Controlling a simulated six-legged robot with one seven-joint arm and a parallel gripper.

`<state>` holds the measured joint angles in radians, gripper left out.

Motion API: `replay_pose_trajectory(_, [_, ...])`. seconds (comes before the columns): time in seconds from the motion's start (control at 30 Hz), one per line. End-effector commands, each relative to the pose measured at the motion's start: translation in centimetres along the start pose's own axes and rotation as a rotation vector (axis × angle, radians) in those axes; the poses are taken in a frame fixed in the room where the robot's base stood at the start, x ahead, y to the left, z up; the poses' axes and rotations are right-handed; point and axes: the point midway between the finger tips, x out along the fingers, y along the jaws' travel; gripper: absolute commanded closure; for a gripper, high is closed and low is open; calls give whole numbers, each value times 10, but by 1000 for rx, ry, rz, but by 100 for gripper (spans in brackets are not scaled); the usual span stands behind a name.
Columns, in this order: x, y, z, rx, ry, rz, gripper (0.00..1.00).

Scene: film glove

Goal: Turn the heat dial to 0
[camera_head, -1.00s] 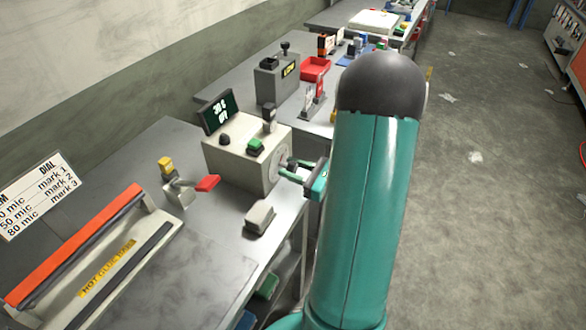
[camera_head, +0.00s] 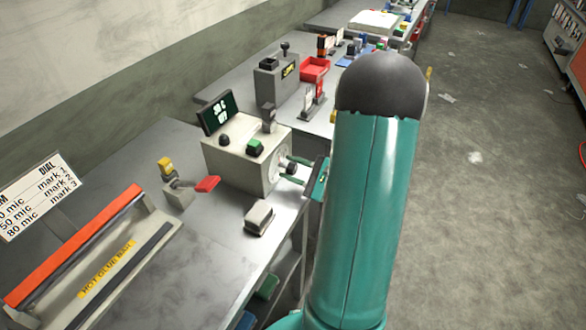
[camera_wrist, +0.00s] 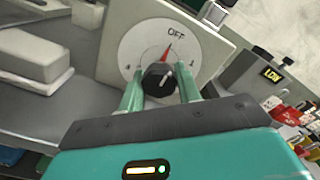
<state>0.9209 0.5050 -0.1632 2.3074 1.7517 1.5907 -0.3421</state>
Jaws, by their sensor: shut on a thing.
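The heat dial is a black knob (camera_wrist: 158,78) with a red pointer, on a round pale plate (camera_wrist: 136,42) on the side of a beige control box (camera_head: 228,165). The pointer aims up at or very near the OFF mark in the wrist view; the other marks are too small to read surely. My gripper (camera_wrist: 162,84) has its green fingers on both sides of the knob and is shut on it. In the head view my gripper (camera_head: 295,172) reaches the box's right side, and its fingers partly cover the dial.
A grey block (camera_head: 259,217) lies on the bench just in front of the box. A grey machine (camera_head: 278,78) stands behind. Open floor (camera_head: 480,200) lies to the right.

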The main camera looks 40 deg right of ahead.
Motion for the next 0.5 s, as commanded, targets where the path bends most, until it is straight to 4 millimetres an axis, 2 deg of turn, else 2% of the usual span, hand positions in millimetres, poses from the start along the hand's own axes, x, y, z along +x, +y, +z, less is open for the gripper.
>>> replay_pose_trajectory(0.33, [0,0,0,-4,1,1,89])
replay_pose_trajectory(0.37, [0,0,0,-4,1,1,62])
replay_pose_trajectory(0.43, [0,0,0,-4,1,1,49])
replay_pose_trajectory(0.47, [0,0,0,-4,1,0,45])
replay_pose_trajectory(0.5, [0,0,0,-4,1,0,45])
